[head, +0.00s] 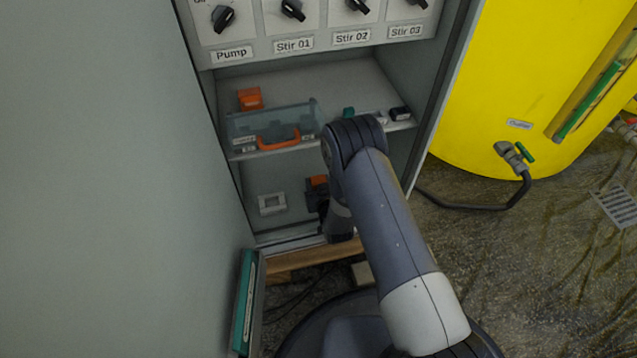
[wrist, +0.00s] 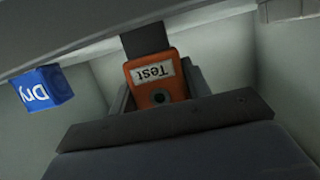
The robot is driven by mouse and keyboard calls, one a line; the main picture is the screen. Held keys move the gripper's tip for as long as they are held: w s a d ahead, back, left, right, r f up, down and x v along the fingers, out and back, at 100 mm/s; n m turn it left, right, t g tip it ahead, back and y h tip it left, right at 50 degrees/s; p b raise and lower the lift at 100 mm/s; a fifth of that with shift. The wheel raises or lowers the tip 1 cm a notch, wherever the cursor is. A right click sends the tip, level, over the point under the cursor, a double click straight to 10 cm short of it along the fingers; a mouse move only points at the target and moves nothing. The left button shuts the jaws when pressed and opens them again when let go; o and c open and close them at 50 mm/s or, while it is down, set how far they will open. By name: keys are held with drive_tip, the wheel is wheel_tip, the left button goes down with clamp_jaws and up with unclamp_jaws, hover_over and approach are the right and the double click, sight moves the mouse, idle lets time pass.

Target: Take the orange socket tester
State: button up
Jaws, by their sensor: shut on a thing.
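The orange socket tester (wrist: 152,70) carries a white "Test" label, upside down in the wrist view, and a dark round spot. My gripper (wrist: 161,92) is shut on it, with a grey jaw on each side. In the head view, part of the orange tester (head: 319,181) shows in the cabinet's lower compartment beside my dark gripper (head: 316,198). My forearm and wrist hide much of that area. I cannot tell whether the tester still touches a surface.
A blue "Dry" box (wrist: 43,88) is left of the tester. A white frame (head: 272,203) stands left of my gripper. The shelf above holds an orange block (head: 250,98) and a clear case (head: 243,127) with an orange handle. A yellow tank (head: 530,80) stands right.

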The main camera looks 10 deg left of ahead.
sight(319, 180)
drive_tip(key=shift+c, duration=0.8)
drive_tip(key=shift+r+p, duration=0.65)
drive_tip(key=shift+r, duration=1.05)
drive_tip(key=shift+f+b, duration=0.15)
drive_tip(key=shift+b, duration=0.15)
